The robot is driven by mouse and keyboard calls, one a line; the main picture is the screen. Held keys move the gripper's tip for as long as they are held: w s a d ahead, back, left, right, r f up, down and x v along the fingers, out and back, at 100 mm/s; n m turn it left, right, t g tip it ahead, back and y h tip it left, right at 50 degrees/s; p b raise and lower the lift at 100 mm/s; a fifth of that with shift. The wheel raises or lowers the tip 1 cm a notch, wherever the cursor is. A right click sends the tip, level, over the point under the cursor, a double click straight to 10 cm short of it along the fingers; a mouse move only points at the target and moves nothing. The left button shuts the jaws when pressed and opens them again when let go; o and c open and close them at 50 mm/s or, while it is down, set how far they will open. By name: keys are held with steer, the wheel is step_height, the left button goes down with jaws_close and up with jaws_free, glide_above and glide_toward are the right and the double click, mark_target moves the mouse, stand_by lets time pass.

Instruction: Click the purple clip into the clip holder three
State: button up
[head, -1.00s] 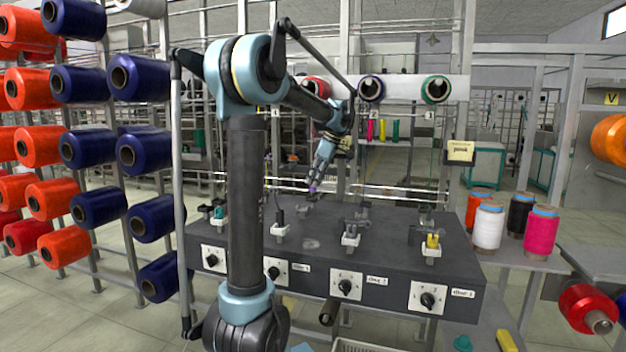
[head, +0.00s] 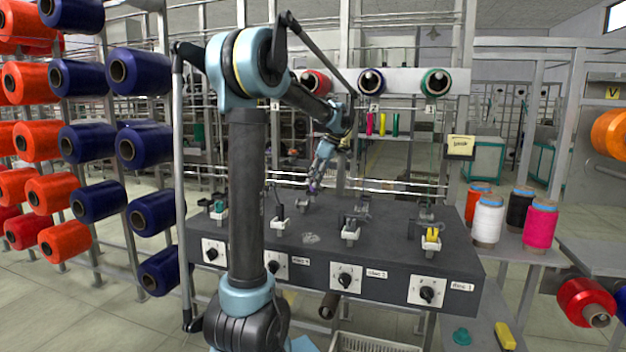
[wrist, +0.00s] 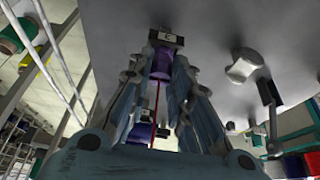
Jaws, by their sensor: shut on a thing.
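My gripper (wrist: 165,75) is shut on the purple clip (wrist: 162,63) in the wrist view, with a finger on each side of it. The clip's far end is at or very near a small dark block with a pale label (wrist: 166,38), which looks like a clip holder; I cannot tell whether it is seated. A red thread runs from the clip back between the fingers. In the head view my gripper (head: 314,186) is low over the back of the dark winding table (head: 390,262). The clip is only a tiny purple spot there, and the holder's number is unreadable.
Several winding stations with dials (head: 346,278) line the table. A pale knob (wrist: 243,68) and a dark lever (wrist: 270,95) stand right of my fingers in the wrist view. Thread cones (head: 488,221) stand to the right. Bobbins on a rack (head: 145,145) are at the left.

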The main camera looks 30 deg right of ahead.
steer(key=shift+f, duration=0.25)
steer(key=o, duration=0.9)
steer(key=shift+v, duration=3.7)
